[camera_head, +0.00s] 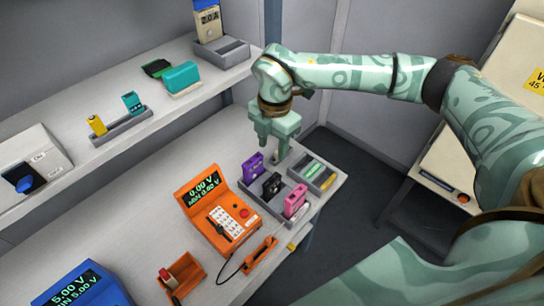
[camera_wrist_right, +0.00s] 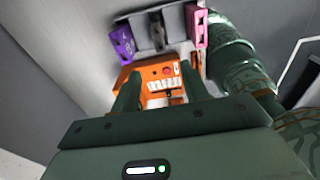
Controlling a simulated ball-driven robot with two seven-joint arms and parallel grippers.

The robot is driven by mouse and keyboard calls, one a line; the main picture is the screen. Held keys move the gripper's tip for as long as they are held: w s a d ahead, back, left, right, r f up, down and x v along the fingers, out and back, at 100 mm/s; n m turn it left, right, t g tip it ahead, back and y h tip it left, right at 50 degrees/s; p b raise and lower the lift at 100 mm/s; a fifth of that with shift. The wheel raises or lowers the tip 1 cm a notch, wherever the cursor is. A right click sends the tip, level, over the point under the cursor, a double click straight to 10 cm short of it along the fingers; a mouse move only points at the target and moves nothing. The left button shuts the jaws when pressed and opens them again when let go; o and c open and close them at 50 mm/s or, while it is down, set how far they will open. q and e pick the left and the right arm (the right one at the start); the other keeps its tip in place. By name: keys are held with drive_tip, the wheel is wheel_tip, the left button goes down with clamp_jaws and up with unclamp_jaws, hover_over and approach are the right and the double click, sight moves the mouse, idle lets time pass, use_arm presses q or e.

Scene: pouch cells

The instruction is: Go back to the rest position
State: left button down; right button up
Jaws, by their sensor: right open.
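My right gripper (camera_head: 273,152) hangs over the far end of the workbench, fingers pointing down, just beyond a grey rack (camera_head: 262,206). It is open and nothing shows between its fingers; in the right wrist view the two fingers (camera_wrist_right: 162,84) stand apart. The rack holds a purple cell (camera_head: 253,166), a black cell (camera_head: 271,186) and a pink cell (camera_head: 295,201), all upright. The purple cell (camera_wrist_right: 122,42) and pink cell (camera_wrist_right: 195,25) also show beyond the fingers in the right wrist view. My left gripper is out of view.
An orange meter (camera_head: 215,203) reading 0.00 V stands beside the rack, with an orange probe (camera_head: 260,255) in front. A blue meter (camera_head: 88,287) is at the lower left. A grey tray (camera_head: 323,184) sits right of the rack. A raised shelf (camera_head: 110,150) runs along the left.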

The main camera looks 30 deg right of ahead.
drive_tip(key=shift+r, duration=0.45)
drive_tip(key=shift+a, duration=0.1)
